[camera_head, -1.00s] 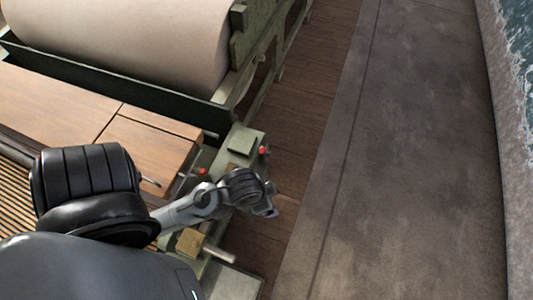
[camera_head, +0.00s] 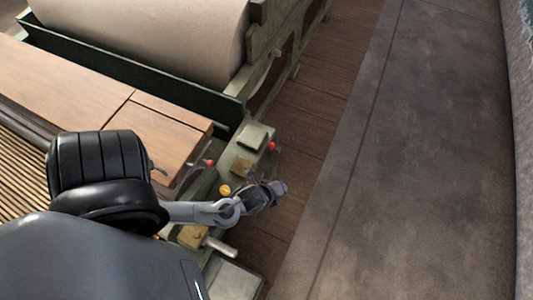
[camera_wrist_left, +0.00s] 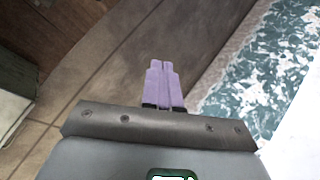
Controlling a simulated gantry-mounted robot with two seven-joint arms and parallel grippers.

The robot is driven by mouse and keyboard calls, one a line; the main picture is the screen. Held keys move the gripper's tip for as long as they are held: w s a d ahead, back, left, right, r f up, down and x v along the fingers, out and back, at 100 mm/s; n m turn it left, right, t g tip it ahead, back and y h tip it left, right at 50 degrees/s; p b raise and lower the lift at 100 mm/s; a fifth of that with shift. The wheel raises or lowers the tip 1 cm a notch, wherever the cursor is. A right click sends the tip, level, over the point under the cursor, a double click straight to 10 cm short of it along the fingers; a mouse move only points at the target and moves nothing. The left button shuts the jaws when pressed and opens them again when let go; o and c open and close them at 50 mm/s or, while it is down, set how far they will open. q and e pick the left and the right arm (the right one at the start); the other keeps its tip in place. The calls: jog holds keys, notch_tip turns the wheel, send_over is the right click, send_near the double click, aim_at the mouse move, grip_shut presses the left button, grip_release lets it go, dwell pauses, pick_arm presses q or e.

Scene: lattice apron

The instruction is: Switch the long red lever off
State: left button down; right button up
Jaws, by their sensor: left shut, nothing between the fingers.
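Two red knobs show on the green machine frame in the head view. One red knob (camera_head: 271,147) is at the frame's right edge, and another red knob (camera_head: 209,162) is beside the wooden panel's corner. Their shafts are too small to tell which is the long lever. My left gripper (camera_head: 281,187) is just below the right-edge knob in the picture, apart from both knobs, over the frame's outer side. In the left wrist view its purple fingers (camera_wrist_left: 164,84) are shut and empty, with no lever in sight. My right gripper is not in view.
A yellow knob (camera_head: 225,190) and a metal handle (camera_head: 219,246) are on the machine near my left forearm. A large pale roll (camera_head: 150,35) lies behind the wooden panels (camera_head: 100,85). The floor (camera_head: 400,170) to the right is clear.

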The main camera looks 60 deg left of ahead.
pick_arm(q)
jog(key=s+a+f+m+t+y+b, duration=0.1)
jog(key=s+a+f+m+y+b, duration=0.1)
jog(key=a+f+m+b, duration=0.3)
jog(key=s+a+f+m+t+y+b, duration=0.1)
jog(key=a+f+m+b, duration=0.4)
jog(key=a+f, duration=0.8)
jog(key=shift+s+a+f+m+y, duration=0.35)
jog(key=shift+s+f+m+y, duration=0.15)
jog(key=shift+s+f+m, duration=0.15)
jog(key=shift+f, duration=0.1)
jog(key=w+a+f+b, duration=0.1)
jog(key=w+a+f, duration=0.1)
jog(key=w, duration=0.3)
jog(key=w+a+f, duration=0.2)
jog(key=w+a, duration=0.2)
jog(key=w, duration=0.1)
jog(key=shift+w+a+b, duration=0.2)
jog(key=shift+w+b, duration=0.1)
jog(key=shift+b, duration=0.05)
